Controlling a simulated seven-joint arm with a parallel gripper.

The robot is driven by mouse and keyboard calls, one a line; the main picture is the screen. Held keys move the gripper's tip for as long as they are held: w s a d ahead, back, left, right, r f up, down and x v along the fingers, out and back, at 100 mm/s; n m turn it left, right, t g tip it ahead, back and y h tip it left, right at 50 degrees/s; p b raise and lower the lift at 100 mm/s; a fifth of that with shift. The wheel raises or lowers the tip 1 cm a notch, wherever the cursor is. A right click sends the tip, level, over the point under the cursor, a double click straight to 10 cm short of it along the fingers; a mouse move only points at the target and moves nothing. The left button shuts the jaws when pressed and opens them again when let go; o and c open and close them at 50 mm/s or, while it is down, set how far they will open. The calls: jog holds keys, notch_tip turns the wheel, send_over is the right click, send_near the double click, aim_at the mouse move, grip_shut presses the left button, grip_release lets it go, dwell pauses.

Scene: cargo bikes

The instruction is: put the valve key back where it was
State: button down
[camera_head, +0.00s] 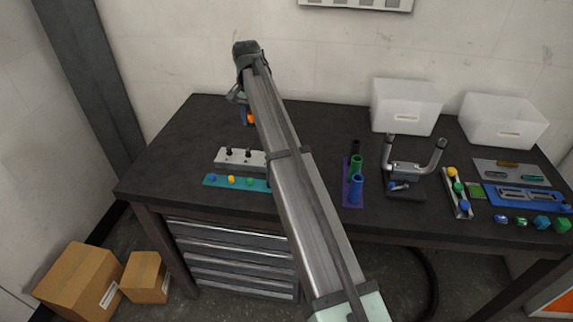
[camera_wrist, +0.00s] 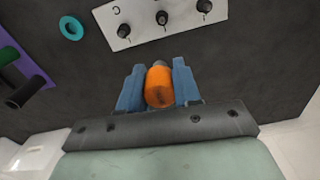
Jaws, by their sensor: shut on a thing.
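My gripper (camera_wrist: 158,86) is shut on an orange cylindrical piece with a grey tip, taken as the valve key (camera_wrist: 159,88). The blue fingers are on either side of it. In the head view the orange piece (camera_head: 251,118) shows beside my arm, over the back left of the table, and the arm partly hides the gripper. A pale plate with black knobs (camera_head: 222,162) lies nearer the front. In the wrist view this plate (camera_wrist: 143,22) is ahead of the fingertips, apart from the held piece, with a small dark curved mark near one end.
A stand with two upright handles (camera_head: 408,168) and white bins (camera_head: 407,100) are farther right. The back left tabletop is clear.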

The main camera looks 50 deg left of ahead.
jog(key=w+d+m, duration=0.2)
jog(key=w+d, duration=0.1)
jog(key=d, duration=0.5)
jog(key=w+d+m, duration=0.3)
jog(key=d, duration=0.4)
jog(key=shift+d+f, duration=0.1)
jog(key=shift+f, duration=5.25)
jog(key=shift+d+f, duration=0.1)
jog(key=shift+f, duration=0.55)
